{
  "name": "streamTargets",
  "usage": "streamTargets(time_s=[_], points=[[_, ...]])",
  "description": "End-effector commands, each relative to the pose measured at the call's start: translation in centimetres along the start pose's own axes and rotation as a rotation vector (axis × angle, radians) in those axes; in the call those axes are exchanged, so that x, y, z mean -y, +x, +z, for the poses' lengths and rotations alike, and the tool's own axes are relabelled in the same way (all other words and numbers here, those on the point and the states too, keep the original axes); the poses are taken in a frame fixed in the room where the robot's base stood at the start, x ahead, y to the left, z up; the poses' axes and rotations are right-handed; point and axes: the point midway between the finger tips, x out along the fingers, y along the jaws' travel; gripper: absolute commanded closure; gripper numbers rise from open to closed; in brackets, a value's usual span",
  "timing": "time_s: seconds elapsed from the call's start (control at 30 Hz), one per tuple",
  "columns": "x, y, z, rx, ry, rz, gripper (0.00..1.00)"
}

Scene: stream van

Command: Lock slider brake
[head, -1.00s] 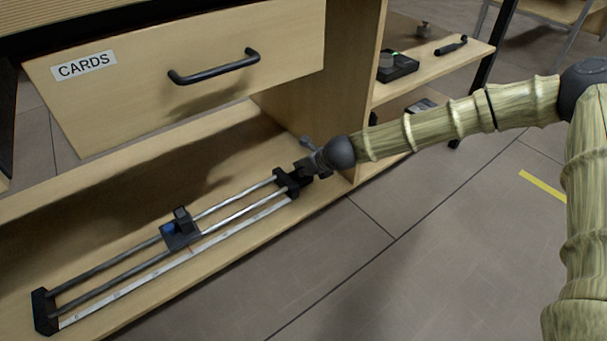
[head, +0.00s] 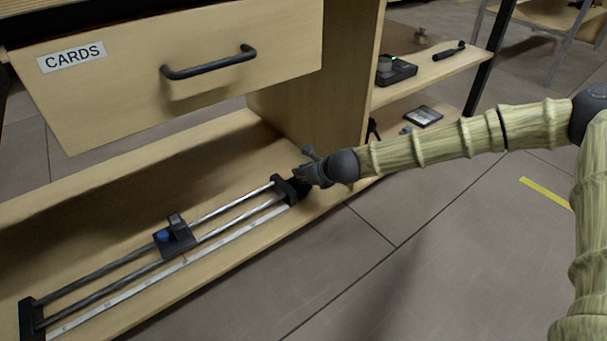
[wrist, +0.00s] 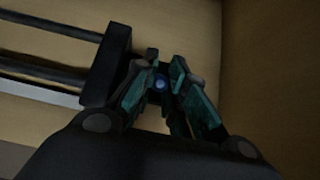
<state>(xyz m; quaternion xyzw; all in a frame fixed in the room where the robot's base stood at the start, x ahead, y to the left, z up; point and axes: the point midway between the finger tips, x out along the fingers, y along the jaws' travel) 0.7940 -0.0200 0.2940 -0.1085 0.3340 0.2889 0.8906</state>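The slider lies on the low wooden shelf, with two metal rails (head: 216,211) between black end blocks. Its carriage (head: 175,238), bearing a blue knob (head: 162,236), sits partway along the rails. My gripper (head: 303,181) is at the right end block (head: 291,189). In the wrist view that end block (wrist: 105,65) is left of my gripper (wrist: 165,62). A small round blue thing (wrist: 161,84) shows between the fingers, which lean inward with a narrow gap at the tips. I cannot tell whether they grip it. A brake part is not clearly made out.
A drawer labelled CARDS (head: 180,70) hangs above the slider. The cabinet's upright panel (head: 335,95) stands just behind my gripper. Side shelves at the right hold a black device (head: 397,72) and small items. The floor (head: 400,270) in front is clear.

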Motion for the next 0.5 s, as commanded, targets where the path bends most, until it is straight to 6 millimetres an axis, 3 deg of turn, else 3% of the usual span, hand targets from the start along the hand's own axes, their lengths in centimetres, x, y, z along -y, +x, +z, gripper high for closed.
streamTargets(time_s=[0.03, 0.1, 0.5], points=[[0.18, 0.01, -0.01, 0.000, 0.001, -0.003, 0.75], [0.12, 0.02, 0.00, 0.000, 0.001, -0.002, 0.63], [-0.04, -0.38, 0.06, 0.000, -0.001, 0.001, 0.63]])
